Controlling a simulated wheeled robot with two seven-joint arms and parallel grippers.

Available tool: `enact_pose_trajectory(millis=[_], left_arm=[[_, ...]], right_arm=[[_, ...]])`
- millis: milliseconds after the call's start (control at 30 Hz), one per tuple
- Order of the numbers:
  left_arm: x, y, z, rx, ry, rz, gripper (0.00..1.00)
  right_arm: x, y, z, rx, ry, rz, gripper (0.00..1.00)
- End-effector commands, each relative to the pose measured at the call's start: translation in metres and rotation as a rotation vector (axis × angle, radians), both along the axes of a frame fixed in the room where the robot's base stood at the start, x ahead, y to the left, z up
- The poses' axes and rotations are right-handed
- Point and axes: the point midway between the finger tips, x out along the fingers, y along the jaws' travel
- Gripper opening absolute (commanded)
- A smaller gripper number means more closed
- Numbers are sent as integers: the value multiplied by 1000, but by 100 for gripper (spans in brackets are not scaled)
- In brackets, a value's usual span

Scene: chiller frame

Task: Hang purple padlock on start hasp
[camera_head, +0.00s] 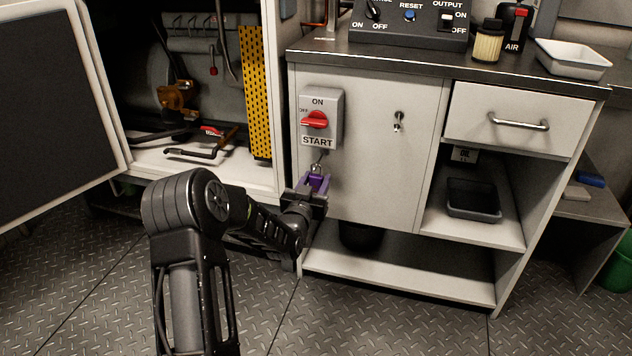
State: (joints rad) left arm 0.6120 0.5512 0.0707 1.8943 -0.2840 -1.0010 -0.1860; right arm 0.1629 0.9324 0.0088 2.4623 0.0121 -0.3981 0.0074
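The start switch box (322,118), with a red knob and the label START, is fixed on the cabinet door. A small metal hasp (319,158) hangs just below it. The purple padlock (315,182) is right under the hasp, between the fingers of my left gripper (314,190). The padlock's shackle reaches up to the hasp; whether it passes through the hasp is too small to tell. The lower part of the padlock is hidden by the gripper. My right gripper is not in view.
An open chiller compartment (190,120) with pipes and a yellow perforated panel (256,95) is at left, its dark door (50,110) swung out. The cabinet door's keyed latch (399,121) and a drawer handle (519,122) stick out at right. A dark tray (473,200) sits on the shelf.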

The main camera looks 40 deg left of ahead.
Motion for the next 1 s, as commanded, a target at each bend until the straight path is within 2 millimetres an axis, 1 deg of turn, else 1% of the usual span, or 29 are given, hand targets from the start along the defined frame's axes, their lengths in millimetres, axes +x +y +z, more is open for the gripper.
enact_pose_trajectory(millis=[33,200,467,567,667,1000], left_arm=[[0,0,0,0,0,0,46],[0,0,0,0,1,0,60],[-1,0,-1,-1,3,0,60],[-5,-2,-1,-1,4,0,60],[-14,-5,0,-2,5,0,60],[-64,-22,1,-1,4,0,60]], right_arm=[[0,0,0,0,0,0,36],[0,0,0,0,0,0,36],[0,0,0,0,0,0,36],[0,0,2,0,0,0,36],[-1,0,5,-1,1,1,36],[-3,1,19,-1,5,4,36]])
